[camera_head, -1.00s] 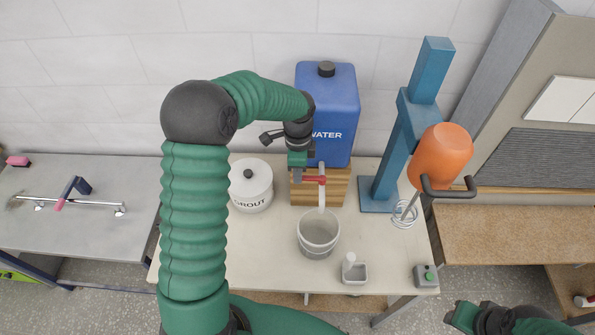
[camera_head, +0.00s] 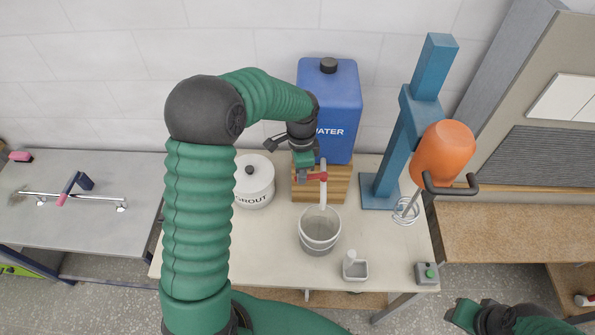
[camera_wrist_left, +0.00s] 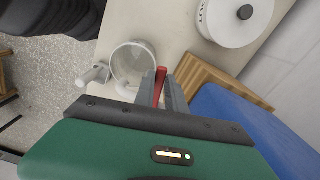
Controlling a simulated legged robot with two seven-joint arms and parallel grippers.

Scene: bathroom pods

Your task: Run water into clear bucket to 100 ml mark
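The clear bucket (camera_head: 319,240) stands upright on the table below the white spout (camera_head: 323,192) of the blue water tank (camera_head: 338,110). It also shows in the left wrist view (camera_wrist_left: 128,66). The tap has a red handle (camera_head: 317,177). My left gripper (camera_head: 308,172) is at the tap; in the left wrist view its fingers lie close on both sides of the red handle (camera_wrist_left: 160,84). The bucket's marks and water level are too small to read. I cannot tell whether water is flowing.
A white grout tub (camera_head: 254,190) stands left of the tank's wooden block (camera_head: 338,187). A blue stand (camera_head: 383,190) with an orange mixer (camera_head: 443,153) is to the right. A small white container (camera_head: 355,270) and a switch box (camera_head: 426,273) sit near the front edge.

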